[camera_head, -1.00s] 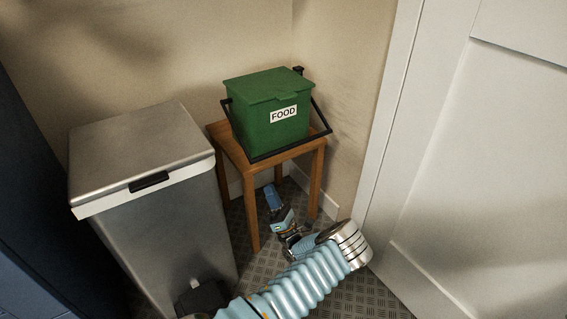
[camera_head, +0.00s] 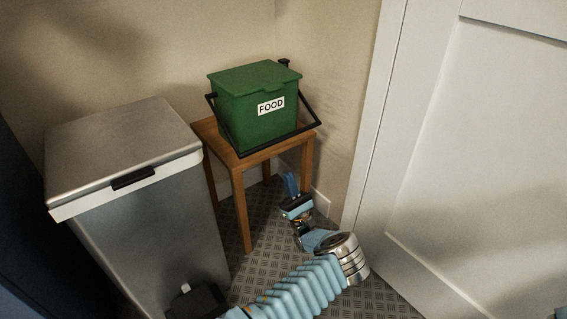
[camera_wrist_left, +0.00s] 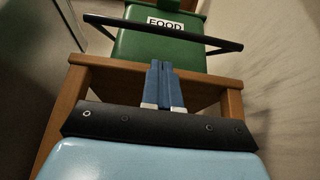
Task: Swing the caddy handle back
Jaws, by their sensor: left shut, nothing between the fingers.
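The green food caddy (camera_head: 262,108) with its lid down and a FOOD label sits on a small wooden stool (camera_head: 238,166). Its black handle (camera_head: 283,142) hangs forward and low across the front of the caddy. In the left wrist view the handle bar (camera_wrist_left: 163,32) crosses in front of the caddy (camera_wrist_left: 150,48). My left gripper (camera_head: 290,183) is below and in front of the stool's top, apart from the handle. In the left wrist view the left gripper's blue fingertips (camera_wrist_left: 161,66) are together and empty, below the bar.
A steel pedal bin (camera_head: 135,190) stands left of the stool. A white door (camera_head: 470,150) and its frame are on the right. Walls meet close behind the caddy. Patterned floor (camera_head: 265,235) shows between bin and door.

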